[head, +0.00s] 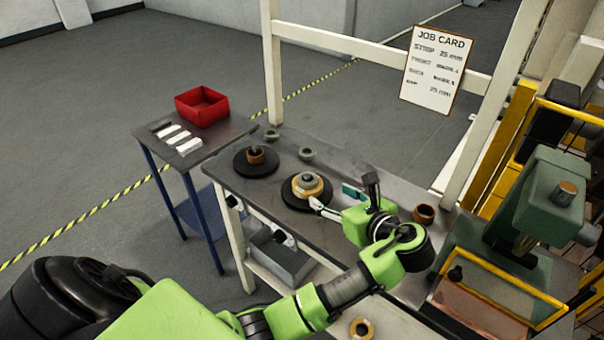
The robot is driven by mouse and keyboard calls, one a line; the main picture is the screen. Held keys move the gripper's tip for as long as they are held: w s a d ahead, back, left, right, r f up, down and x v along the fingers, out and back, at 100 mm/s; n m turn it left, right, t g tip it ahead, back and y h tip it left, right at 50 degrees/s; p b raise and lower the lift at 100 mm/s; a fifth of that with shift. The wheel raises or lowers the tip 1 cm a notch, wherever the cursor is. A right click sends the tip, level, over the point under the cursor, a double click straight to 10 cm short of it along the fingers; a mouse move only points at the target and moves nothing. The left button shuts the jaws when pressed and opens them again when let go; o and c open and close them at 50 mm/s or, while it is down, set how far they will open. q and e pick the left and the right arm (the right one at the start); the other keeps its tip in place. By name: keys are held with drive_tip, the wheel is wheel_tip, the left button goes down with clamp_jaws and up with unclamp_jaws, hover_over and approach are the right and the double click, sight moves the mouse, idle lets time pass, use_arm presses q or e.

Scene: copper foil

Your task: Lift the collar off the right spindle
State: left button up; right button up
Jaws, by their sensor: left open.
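The right spindle stands on a round black base (292,202) on the grey bench. A copper-coloured roll (297,192) sits around it, and the greenish-grey collar (306,180) rests on top of the roll. My left gripper (317,204) reaches in from the right on the green arm. Its pale fingertips are open beside the right spindle's front right edge, lower than the collar. I cannot tell whether they touch the roll or base. The left spindle (254,152) stands further back with a smaller copper roll and no collar on it. My right gripper is not in view.
Two loose greenish collars (306,154) (271,134) lie on the bench behind the spindles. A copper-brown ring (424,213) sits right of my wrist. A green press (540,205) stands at right. A side table (200,150) holds a red bin (202,105).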

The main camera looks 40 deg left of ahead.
use_arm(q)
approach(309, 180)
drive_tip(key=x, duration=0.3)
drive_tip(key=shift+a+f, duration=0.2)
drive_tip(key=shift+f, duration=0.15)
drive_tip(key=shift+w+a+p, duration=0.3)
drive_tip(key=shift+a+p, duration=0.05)
drive_tip(key=shift+a, duration=0.2)
drive_tip(key=x, duration=0.3)
drive_tip(key=shift+w+a+f+p, duration=0.1)
drive_tip(key=shift+w+a+p, duration=0.05)
drive_tip(key=shift+a+p, duration=0.15)
drive_tip(key=shift+w+a+f, duration=0.2)
drive_tip(key=shift+a, duration=0.05)
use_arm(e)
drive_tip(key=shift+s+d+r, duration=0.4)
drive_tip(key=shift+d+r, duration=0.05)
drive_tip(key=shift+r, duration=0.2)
use_arm(q)
drive_tip(key=shift+d, duration=0.1)
drive_tip(key=shift+c, duration=0.4)
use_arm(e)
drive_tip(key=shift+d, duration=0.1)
use_arm(q)
drive_tip(key=c, duration=1.3)
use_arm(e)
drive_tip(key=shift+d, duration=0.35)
